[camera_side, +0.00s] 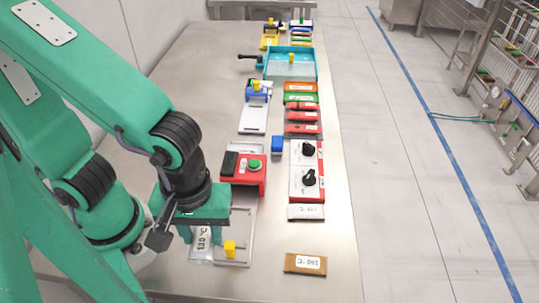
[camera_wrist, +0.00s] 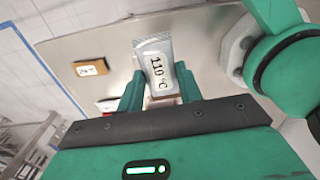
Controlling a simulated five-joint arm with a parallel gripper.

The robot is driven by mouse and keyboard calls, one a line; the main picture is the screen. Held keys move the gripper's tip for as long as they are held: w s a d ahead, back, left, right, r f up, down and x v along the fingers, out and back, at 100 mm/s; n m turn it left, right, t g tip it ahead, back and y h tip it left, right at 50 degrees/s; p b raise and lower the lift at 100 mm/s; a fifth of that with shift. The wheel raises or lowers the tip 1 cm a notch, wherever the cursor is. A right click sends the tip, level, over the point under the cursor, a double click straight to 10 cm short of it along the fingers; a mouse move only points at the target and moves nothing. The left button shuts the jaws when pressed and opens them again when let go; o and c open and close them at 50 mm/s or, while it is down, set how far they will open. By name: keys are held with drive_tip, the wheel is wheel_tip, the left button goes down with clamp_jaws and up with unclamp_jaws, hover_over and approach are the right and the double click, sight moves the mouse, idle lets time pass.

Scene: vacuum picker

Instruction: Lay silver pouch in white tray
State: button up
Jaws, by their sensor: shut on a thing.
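The silver pouch (camera_side: 203,243), with a white label reading 110 °C, is between the fingers of my gripper (camera_side: 202,230). In the wrist view the pouch (camera_wrist: 154,62) stands out beyond my shut gripper (camera_wrist: 160,92), label facing the camera. I cannot tell whether the pouch touches the plate or the table. My gripper hides part of the plate. Which piece is the white tray is unclear.
A brown labelled pouch (camera_side: 305,263) lies at the near right. A red box with a green button (camera_side: 252,164) and a red-white panel with black knobs (camera_side: 307,172) stand behind. A teal tray (camera_side: 290,65) is farther back.

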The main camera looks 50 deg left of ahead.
drive_tip(key=shift+w+n, duration=0.4)
drive_tip(key=shift+w, duration=0.15)
drive_tip(key=w+a+n, duration=0.4)
drive_tip(key=w+n, duration=0.1)
drive_tip(key=w, duration=0.2)
drive_tip(key=w+a+n, duration=0.4)
drive_tip(key=w+n, duration=0.1)
drive_tip(key=w, duration=0.1)
drive_tip(key=w+a+n, duration=0.5)
drive_tip(key=w, duration=0.2)
drive_tip(key=shift+w+n, duration=0.35)
drive_tip(key=shift+n, duration=0.05)
drive_tip(key=shift+w+a+f+n, duration=0.1)
drive_tip(key=shift+w+a+n, duration=0.3)
drive_tip(key=shift+a, duration=0.15)
drive_tip(key=w+a+f, duration=0.1)
drive_tip(key=a+f, duration=0.1)
drive_tip(key=a, duration=0.1)
drive_tip(key=w+a+f, duration=0.2)
drive_tip(key=a, duration=0.2)
drive_tip(key=w+a+f, duration=0.1)
drive_tip(key=a+f, duration=0.2)
drive_tip(key=shift+w+a, duration=0.15)
drive_tip(key=shift+a, duration=0.2)
drive_tip(key=shift+f, duration=2)
drive_tip(key=shift+f, duration=0.6)
